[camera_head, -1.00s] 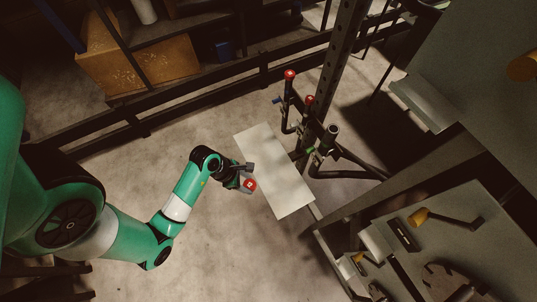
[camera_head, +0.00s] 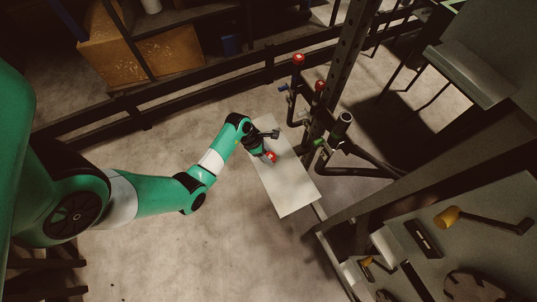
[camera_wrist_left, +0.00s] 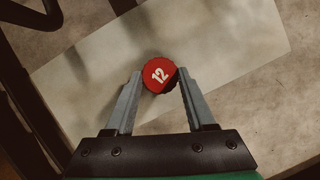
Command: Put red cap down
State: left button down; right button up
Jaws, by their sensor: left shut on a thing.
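A red cap (camera_wrist_left: 158,75) marked "12" is held between the fingertips of my left gripper (camera_wrist_left: 159,82). In the head view the red cap (camera_head: 270,157) shows at the end of my left gripper (camera_head: 267,148), over the upper-left part of a pale rectangular board (camera_head: 288,192). The board (camera_wrist_left: 240,40) lies behind the cap in the left wrist view. I cannot tell whether the cap touches the board. My right gripper is not in view.
Beside the board stands a dark post with hose ends; two carry red caps (camera_head: 298,59) (camera_head: 320,85). A grey bench with yellow-handled tools (camera_head: 447,217) is at the lower right. A dark rail (camera_head: 200,91) and shelf with a cardboard box (camera_head: 160,60) are behind.

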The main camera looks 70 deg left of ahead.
aim_at(269, 156)
pick_arm(q)
jog(key=f+b, duration=0.2)
jog(key=f, duration=0.1)
jog(key=shift+w+a+f, duration=0.1)
jog(key=shift+w+a, duration=0.05)
jog(key=shift+w, duration=0.05)
jog(key=shift+f, duration=0.15)
jog(key=shift+f, duration=0.2)
jog(key=shift+c, duration=1.2)
grip_release()
